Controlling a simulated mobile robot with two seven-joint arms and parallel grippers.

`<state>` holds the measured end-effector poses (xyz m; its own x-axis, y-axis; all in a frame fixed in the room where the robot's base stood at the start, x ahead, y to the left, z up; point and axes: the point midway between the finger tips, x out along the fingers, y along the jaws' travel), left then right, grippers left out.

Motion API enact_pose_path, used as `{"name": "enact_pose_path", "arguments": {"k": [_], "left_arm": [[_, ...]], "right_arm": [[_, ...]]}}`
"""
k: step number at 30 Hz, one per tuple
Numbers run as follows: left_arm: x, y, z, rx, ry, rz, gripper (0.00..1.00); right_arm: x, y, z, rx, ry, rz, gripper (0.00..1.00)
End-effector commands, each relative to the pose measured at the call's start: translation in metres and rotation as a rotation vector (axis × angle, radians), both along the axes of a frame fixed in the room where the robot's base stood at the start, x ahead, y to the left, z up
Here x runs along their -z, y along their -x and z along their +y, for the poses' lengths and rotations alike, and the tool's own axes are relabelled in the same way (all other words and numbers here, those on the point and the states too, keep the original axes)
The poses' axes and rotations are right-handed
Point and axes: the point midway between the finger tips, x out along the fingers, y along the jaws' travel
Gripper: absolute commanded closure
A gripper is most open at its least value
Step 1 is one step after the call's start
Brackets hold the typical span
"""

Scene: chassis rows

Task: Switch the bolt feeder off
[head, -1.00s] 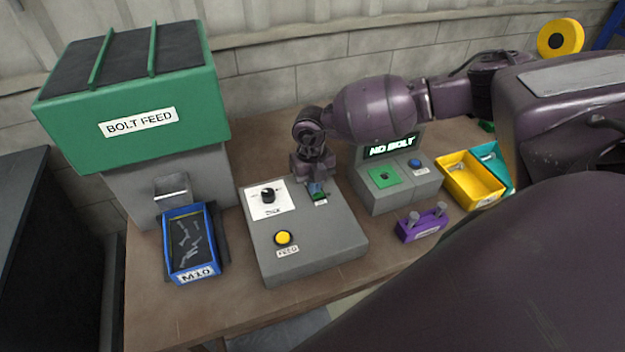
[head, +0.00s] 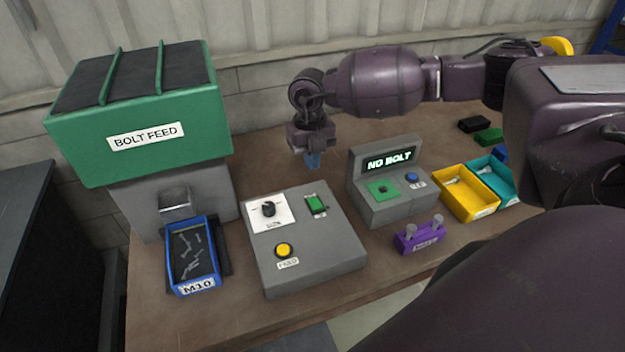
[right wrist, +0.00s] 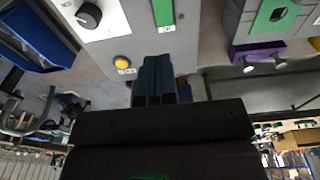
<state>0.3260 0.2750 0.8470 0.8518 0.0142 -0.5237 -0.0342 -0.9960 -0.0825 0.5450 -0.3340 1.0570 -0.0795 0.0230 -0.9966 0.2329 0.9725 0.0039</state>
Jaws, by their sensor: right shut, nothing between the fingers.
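The bolt feeder (head: 140,115) is a green hopper labelled BOLT FEED on a grey body, at the left of the bench. The grey control box (head: 330,255) in front of it carries a black knob (head: 268,209), a yellow FEED button (head: 284,250) and a green switch (head: 316,204). The green switch's on or off position is too small to tell. My right gripper (head: 313,161) is shut and empty, in the air above and behind the control box, clear of the switch. Its blue fingers also show in the right wrist view (right wrist: 160,80). My left gripper is not in view.
A blue M10 tray (head: 172,262) with several bolts sits under the chute. Right of the control box stand a tester (head: 400,208) reading NO BOLT, a purple holder (head: 420,237) with two bolts, and yellow (head: 455,203) and teal bins (head: 500,172).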

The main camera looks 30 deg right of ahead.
Motion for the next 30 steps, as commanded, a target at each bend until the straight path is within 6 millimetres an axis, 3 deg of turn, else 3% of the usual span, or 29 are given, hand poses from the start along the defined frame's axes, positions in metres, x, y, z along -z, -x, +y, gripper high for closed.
{"name": "enact_pose_path", "arguments": {"k": [9, 30], "left_arm": [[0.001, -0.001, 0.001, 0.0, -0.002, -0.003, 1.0], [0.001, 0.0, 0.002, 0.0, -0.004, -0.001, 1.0]], "right_arm": [[-0.025, -0.002, -0.001, 0.0, 0.0, -0.001, 1.0], [-0.025, -0.002, 0.0, 0.001, 0.0, 0.0, 1.0]]}}
